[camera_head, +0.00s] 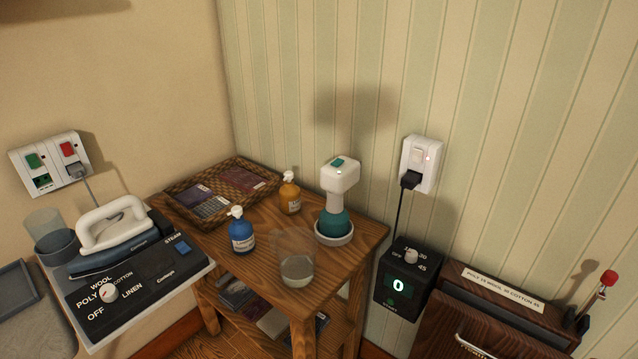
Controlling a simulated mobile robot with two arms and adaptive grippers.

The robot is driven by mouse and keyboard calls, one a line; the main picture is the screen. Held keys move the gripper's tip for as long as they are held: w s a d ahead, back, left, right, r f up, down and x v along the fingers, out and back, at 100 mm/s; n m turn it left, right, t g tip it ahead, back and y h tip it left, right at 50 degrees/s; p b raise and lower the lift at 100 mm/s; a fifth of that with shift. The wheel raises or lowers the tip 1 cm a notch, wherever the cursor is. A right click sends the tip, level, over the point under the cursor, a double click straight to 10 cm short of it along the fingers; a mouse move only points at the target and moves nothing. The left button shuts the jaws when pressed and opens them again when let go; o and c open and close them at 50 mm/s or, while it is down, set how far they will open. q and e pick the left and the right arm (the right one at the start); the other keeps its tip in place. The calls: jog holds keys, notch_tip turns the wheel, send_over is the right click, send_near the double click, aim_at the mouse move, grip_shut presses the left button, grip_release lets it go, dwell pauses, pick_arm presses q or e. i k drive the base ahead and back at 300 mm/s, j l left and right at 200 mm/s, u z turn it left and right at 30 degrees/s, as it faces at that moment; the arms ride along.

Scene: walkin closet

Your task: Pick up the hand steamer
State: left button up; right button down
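The hand steamer (337,197) stands upright on the wooden side table in the corner. It has a white head with a small teal button on top, a white neck and a teal lower body. Its bottom sits in a round white base (334,237) near the table's right edge. Neither of my grippers shows in the head view.
The side table (211,269) also holds a blue bottle (242,236), an amber bottle (290,197), a clear cup (296,267) and a woven tray (180,190). An iron (112,227) stands at left.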

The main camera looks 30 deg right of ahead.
aim_at(334, 219)
jog(key=u, duration=1.4)
jog(key=z, duration=2.45)
